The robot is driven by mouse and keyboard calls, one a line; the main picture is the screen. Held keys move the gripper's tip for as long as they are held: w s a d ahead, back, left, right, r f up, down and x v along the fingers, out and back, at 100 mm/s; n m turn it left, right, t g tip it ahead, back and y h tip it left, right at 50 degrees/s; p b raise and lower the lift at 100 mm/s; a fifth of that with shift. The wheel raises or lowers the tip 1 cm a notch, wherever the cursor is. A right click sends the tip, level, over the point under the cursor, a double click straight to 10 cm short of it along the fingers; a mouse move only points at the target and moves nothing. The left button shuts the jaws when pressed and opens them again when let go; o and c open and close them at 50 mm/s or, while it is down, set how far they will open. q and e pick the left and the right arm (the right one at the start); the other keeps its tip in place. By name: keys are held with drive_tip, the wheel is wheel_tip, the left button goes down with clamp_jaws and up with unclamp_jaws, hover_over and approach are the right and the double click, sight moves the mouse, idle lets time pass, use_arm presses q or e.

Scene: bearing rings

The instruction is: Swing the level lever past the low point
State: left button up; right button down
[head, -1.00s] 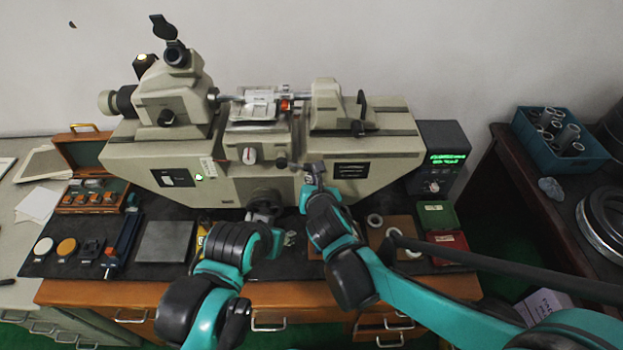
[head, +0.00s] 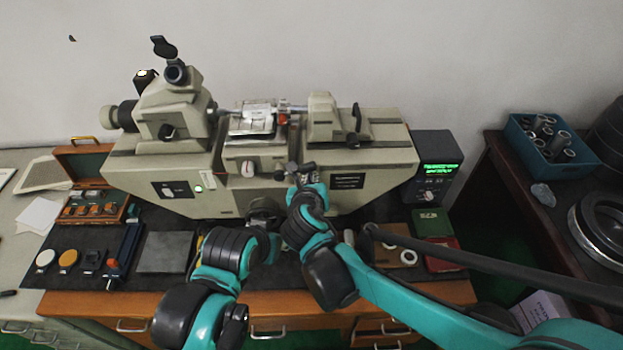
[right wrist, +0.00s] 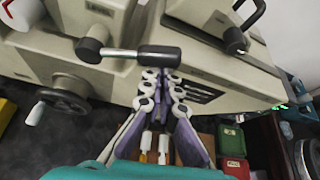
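The level lever is a metal rod on a dark hub (head: 280,176), on the front of the grey-beige measuring machine. My right gripper (head: 303,172) is at the lever. In the right wrist view my right gripper (right wrist: 161,76) has its fingers close together, with the tips right at the underside of the handle; contact cannot be made out clearly. My left gripper (head: 264,213) is low in front of the machine, largely hidden by its own wrist.
A handwheel (right wrist: 65,100) projects below the lever. A digital readout box (head: 437,168) stands right of the machine. Green (head: 432,222) and red (head: 445,254) boxes lie on the bench beside rings on a wooden board. A blue bin (head: 553,150) stands on the right table.

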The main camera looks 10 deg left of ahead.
drive_tip(key=shift+r, duration=0.15)
idle(0.5)
drive_tip(key=v, duration=1.2)
drive_tip(key=d+f+m+g+h+b, duration=0.15)
drive_tip(key=d+f+m, duration=0.25)
drive_tip(key=d+m, duration=0.5)
drive_tip(key=d+f+m+g+h+b, duration=0.1)
drive_tip(key=d+f+m+b, duration=0.1)
drive_tip(key=d+f+m, duration=0.5)
drive_tip(key=s+d+f+m+g+b, duration=0.1)
drive_tip(key=d+m, duration=0.5)
drive_tip(key=m, duration=0.6)
drive_tip(key=s+d+f+m+g+b, duration=0.1)
drive_tip(key=s+d+f+m+b, duration=0.2)
drive_tip(key=d+m, duration=0.4)
drive_tip(key=s+f+m, duration=0.1)
drive_tip(key=s+m, duration=0.1)
drive_tip(key=m, duration=0.3)
drive_tip(key=shift+s+g, duration=0.3)
drive_tip(key=shift+g, duration=0.05)
